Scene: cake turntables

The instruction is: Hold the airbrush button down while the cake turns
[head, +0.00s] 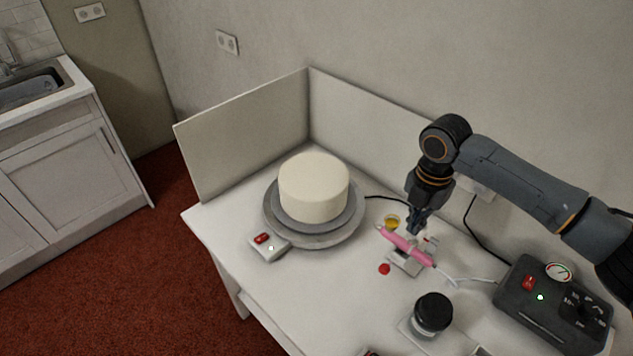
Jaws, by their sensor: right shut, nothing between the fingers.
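The plain cream cake (313,187) sits on the grey round turntable (281,233), with no colour visible on its side. A small white switch box (269,248) with a red rocker and a lit lamp is at the turntable's front left. The pink airbrush (406,246) lies on a small pale stand (404,265) right of the turntable, its hose running right. My right gripper (415,226) points down at the airbrush from behind and above, shut and empty. Whether its tips touch the airbrush button cannot be told; they hide that part. My left gripper is out of view.
A dark compressor (555,305) with gauge, red switch and lit green lamp stands at right. A black-lidded jar (432,314) is at the front. A red spot (384,269) is beside the stand. Pale splash panels (245,135) close the table's back and left.

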